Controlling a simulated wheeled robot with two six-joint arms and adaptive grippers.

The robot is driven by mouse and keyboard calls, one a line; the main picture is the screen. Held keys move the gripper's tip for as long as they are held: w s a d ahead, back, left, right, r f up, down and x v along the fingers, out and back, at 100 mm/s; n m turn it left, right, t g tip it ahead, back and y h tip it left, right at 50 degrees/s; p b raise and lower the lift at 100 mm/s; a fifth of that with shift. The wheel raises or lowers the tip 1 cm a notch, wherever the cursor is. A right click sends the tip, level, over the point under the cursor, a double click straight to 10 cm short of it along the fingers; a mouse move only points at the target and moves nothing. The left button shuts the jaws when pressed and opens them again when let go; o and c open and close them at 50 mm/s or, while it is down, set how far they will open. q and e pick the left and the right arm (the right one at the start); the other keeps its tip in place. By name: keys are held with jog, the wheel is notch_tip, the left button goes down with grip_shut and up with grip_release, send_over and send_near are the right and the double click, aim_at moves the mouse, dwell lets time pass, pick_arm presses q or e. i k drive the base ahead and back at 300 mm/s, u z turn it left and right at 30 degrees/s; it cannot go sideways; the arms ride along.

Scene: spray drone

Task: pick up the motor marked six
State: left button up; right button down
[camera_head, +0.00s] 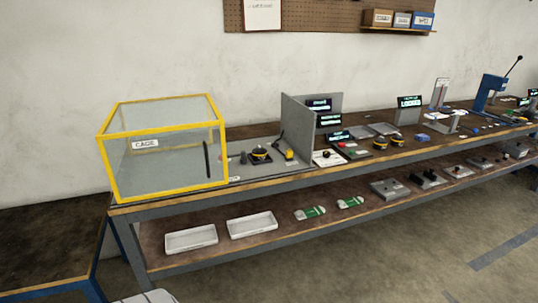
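No motor marked six can be made out at this distance. Small round dark-and-yellow parts that may be motors sit on the long bench (268,175). One round part (259,154) is left of the grey partition (297,128). Two more, a left one (380,142) and a right one (397,140), sit side by side right of the partition. Any numbers on them are too small to read. Neither of my grippers shows in the head view.
A yellow-framed clear box labelled CAGE (161,172) stands at the bench's left end. Small dark screens and a blue lever press (489,92) stand farther right. The lower shelf holds white trays (191,239) and green-and-white items (311,213). The floor (400,255) in front is clear.

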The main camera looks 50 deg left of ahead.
aim_at(257, 156)
jog(key=z, duration=0.05)
jog(key=i, duration=1.45)
jog(key=u, duration=0.45)
jog(key=i, duration=1.05)
jog(key=u, duration=0.7)
